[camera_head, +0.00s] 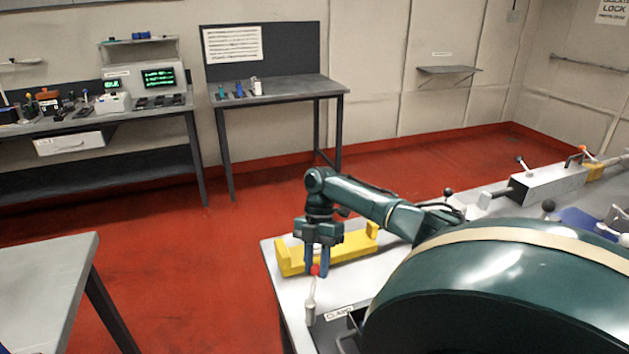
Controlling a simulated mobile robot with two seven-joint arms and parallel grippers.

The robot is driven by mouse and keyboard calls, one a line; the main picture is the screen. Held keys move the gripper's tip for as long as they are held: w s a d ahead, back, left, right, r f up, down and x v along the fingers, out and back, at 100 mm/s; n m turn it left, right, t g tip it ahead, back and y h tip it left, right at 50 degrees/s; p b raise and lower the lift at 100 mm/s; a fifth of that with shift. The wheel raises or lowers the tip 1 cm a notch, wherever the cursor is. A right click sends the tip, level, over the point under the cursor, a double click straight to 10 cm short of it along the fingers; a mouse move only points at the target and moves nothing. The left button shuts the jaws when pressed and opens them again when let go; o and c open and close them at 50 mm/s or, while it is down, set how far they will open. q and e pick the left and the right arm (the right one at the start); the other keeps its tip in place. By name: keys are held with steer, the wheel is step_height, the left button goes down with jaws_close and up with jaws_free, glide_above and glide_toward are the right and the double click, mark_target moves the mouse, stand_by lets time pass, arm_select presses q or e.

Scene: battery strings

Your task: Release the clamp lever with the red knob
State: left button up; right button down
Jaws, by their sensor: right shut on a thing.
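The clamp lever (311,298) stands near the left front corner of the grey workbench, nearly upright with a slight lean to the right. Its red knob (315,270) is at the top. My right gripper (317,269) points down from above, its blue fingers shut on the red knob. The finger contact is small in view. A label reading "CLAMP" (340,312) lies on the bench just right of the lever's base. My left gripper is not in view.
A yellow bracket (290,262) lies on the bench (287,300) behind the gripper. Other levers and a metal block (548,184) sit at the far right. A grey table (45,285) stands at left. Red floor (200,270) between is clear.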

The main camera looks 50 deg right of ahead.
steer(key=shift+w+a+r, duration=0.1)
steer(key=shift+w+a, duration=0.1)
steer(key=shift+w, duration=0.05)
steer(key=c, duration=1.1)
jaws_free()
steer(key=shift+w, duration=0.1)
steer(key=shift+d, duration=0.1)
steer(key=v, duration=1.3)
